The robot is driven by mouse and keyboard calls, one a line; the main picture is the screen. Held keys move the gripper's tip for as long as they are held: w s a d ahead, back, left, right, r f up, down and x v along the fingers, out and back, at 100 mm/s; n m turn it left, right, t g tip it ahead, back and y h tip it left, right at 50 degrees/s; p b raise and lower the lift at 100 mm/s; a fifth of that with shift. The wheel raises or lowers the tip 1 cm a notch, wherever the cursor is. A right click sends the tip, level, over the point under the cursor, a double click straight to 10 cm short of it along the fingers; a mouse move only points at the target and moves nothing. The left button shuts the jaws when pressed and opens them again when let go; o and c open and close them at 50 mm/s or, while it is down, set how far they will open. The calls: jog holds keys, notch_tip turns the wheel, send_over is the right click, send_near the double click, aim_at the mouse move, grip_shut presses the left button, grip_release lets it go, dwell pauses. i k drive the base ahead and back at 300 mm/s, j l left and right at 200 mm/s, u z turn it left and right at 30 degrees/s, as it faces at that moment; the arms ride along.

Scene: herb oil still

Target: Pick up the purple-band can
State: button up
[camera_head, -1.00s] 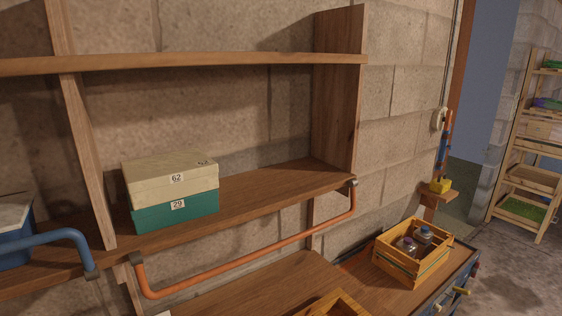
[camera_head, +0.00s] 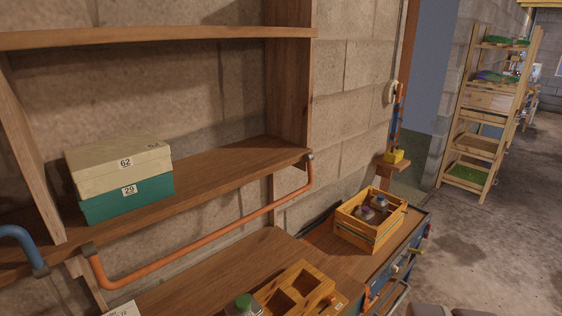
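I cannot make out a can with a purple band in this view. The slatted wooden crate (camera_head: 372,241) on the workbench at the right holds small clear containers. One container (camera_head: 364,212) has a purplish top, and another (camera_head: 382,203) with a greyish-blue top is behind it. The crate walls hide their lower parts, so I cannot tell whether either has a purple band. My gripper is not in view.
A cream and teal box stack (camera_head: 120,182) stands on the wall shelf (camera_head: 225,172). An orange rail (camera_head: 215,232) runs along its front. A wooden holder (camera_head: 297,289) and a green-capped jar (camera_head: 243,305) are on the bench below. Open floor (camera_head: 490,230) lies right.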

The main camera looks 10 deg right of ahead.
aim_at(368, 219)
jog(key=i+l, duration=0.2)
jog(key=l, duration=0.15)
jog(key=i+l+u, duration=0.15)
jog(key=l, duration=0.2)
jog(key=i+l, duration=0.2)
jog(key=l, duration=0.15)
jog(key=i+l+u, duration=0.1)
jog(key=l, duration=0.25)
jog(key=i+l+u, duration=0.1)
jog(key=i+l, duration=0.25)
jog(key=l, duration=0.4)
jog(key=i+l+u, duration=0.1)
jog(key=l, duration=0.3)
jog(key=i+l+u, duration=0.1)
jog(key=l, duration=0.3)
jog(key=i, duration=0.1)
